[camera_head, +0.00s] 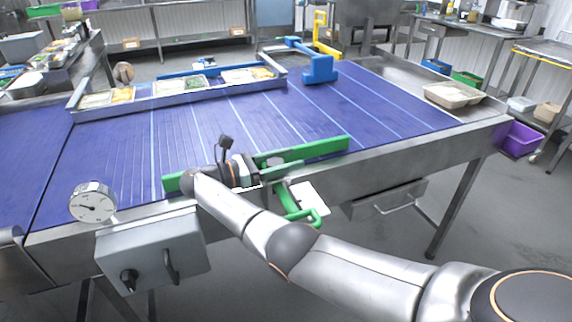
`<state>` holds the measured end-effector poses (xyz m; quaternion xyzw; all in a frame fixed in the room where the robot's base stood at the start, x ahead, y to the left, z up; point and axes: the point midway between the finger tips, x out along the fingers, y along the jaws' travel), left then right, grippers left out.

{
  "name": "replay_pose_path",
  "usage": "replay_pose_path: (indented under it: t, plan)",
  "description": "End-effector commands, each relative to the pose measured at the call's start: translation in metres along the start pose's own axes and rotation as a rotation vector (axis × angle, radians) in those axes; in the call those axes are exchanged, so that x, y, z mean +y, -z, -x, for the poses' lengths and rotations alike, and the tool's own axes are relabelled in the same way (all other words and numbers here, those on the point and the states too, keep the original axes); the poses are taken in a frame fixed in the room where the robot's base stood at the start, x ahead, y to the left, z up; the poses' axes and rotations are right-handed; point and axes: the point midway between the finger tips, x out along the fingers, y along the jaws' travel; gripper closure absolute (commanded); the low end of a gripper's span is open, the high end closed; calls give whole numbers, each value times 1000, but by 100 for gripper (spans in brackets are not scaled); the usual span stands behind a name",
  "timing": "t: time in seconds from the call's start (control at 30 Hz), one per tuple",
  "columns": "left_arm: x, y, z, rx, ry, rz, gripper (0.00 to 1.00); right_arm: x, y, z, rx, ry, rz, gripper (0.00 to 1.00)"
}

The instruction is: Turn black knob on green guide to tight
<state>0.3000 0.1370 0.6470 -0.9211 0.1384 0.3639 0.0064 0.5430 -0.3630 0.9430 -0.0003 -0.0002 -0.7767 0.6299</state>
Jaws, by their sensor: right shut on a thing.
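The green guide (318,147) runs along the near edge of the blue conveyor. Its green bracket (292,205) hangs down over the front edge, ending in a curved hook. My right arm reaches in from the lower right, and my right gripper (272,164) is at the middle of the guide, above the bracket. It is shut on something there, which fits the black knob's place. The knob itself cannot be made out, as the gripper covers it. Whether it is loose or tight does not show. My left gripper is not in view.
A grey control box (150,250) with a dial gauge (93,203) stands at the front left. A blue guide (320,70) and food trays (180,86) are across the belt. A pale tray (452,94) sits at the right end. The middle belt is clear.

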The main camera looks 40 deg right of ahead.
Motion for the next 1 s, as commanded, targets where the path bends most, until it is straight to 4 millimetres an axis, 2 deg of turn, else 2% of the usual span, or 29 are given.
replay_pose_path:
  t: [0.43, 0.47, 0.7, 1.0]
  plan:
    - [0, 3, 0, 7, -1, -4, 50, 0, 0, -1, 1, 12, -1, 99]
    - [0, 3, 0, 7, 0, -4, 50, 0, 0, -2, 1, 12, -1, 41]
    - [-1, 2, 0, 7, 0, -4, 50, 0, 0, -1, 1, 10, 0, 14]
    - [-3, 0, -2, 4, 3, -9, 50, 0, 1, 1, 1, 8, 0, 14]
